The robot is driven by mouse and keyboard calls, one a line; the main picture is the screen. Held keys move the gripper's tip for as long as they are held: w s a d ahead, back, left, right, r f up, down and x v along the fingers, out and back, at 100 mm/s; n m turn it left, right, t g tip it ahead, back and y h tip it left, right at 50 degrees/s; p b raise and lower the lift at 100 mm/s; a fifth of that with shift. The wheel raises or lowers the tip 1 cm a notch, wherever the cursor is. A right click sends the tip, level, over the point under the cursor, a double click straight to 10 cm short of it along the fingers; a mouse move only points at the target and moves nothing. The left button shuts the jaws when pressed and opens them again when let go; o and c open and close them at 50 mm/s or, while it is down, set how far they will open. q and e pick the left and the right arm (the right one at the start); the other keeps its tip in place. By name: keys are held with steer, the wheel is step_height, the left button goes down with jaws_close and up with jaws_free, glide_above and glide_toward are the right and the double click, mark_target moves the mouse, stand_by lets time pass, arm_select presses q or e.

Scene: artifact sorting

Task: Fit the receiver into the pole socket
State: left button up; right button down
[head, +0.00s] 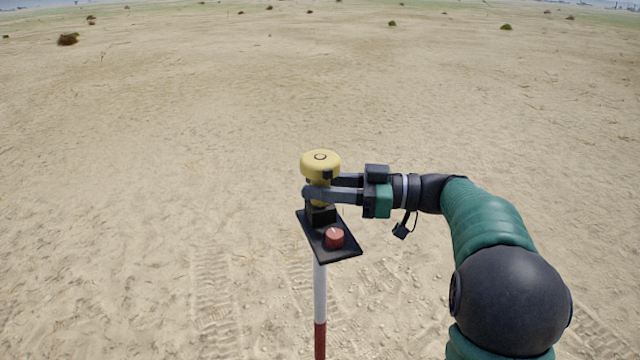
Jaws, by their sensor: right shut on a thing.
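The yellow, round-topped receiver (320,163) is upright at the top of the pole in the head view. My right gripper (316,192) comes in from the right and is shut on the receiver's narrower lower part. Below the fingers is a black block, the pole socket (321,215), on a tilted-looking black plate (343,253). The receiver is directly above the socket. The fingers hide part of the join, so I cannot tell whether it is seated. The pole (320,290) is white above and red below. My left gripper is not in view.
A red knob (334,238) sits on the black plate, in front of the socket. Open sandy ground with tyre tracks surrounds the pole. Small shrubs (68,39) are far off. The space left of the pole is clear.

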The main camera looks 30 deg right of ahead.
steer(key=c, duration=0.9)
jaws_free()
steer(key=shift+s+d+f, duration=0.1)
steer(key=shift+s+d, duration=0.05)
steer(key=b+v, duration=0.5)
steer(key=v, duration=1.1)
steer(key=shift+s+d, duration=0.15)
steer(key=shift+d, duration=0.05)
